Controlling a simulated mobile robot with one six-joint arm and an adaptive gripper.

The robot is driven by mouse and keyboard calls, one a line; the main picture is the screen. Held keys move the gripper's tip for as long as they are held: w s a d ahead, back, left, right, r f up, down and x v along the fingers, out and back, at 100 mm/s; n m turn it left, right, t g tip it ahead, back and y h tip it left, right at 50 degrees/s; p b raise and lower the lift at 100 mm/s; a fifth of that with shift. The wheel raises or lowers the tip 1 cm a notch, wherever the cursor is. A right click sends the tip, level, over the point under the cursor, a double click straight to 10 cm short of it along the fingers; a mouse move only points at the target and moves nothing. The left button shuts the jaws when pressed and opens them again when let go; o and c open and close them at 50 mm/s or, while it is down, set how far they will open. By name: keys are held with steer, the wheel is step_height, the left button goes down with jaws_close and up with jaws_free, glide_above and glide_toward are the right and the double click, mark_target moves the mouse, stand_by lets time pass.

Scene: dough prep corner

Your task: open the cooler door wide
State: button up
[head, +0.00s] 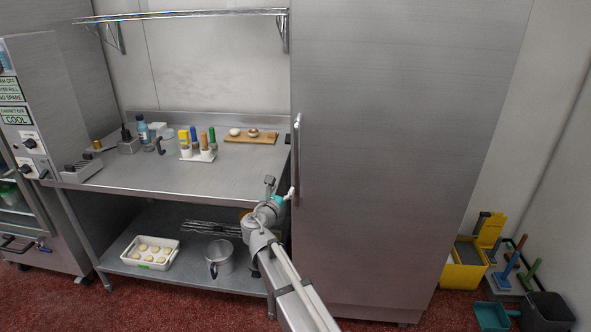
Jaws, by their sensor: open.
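The cooler door (400,150) is a tall, flat stainless steel panel right of the worktable, and it looks shut. Its vertical bar handle (297,145) runs along the door's left edge. My gripper (281,187) is open, just left of the lower part of the handle in the picture. One finger shows close to the handle's lower end; I cannot tell whether it touches. Nothing shows between the fingers.
A steel worktable (220,178) stands at left, with bottles, shakers and a wooden board (262,140). Its lower shelf holds a dough tray (133,263) and a pot (220,258). A yellow mop bucket (463,276) and a dark bin (547,312) stand at right. Red floor shows between.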

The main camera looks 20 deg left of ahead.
mark_target(296, 170)
steer(key=shift+w, duration=0.15)
steer(key=w, duration=1.3)
steer(key=shift+w+a, duration=0.25)
steer(key=shift+w, duration=0.05)
steer(key=shift+c, duration=0.3)
jaws_close()
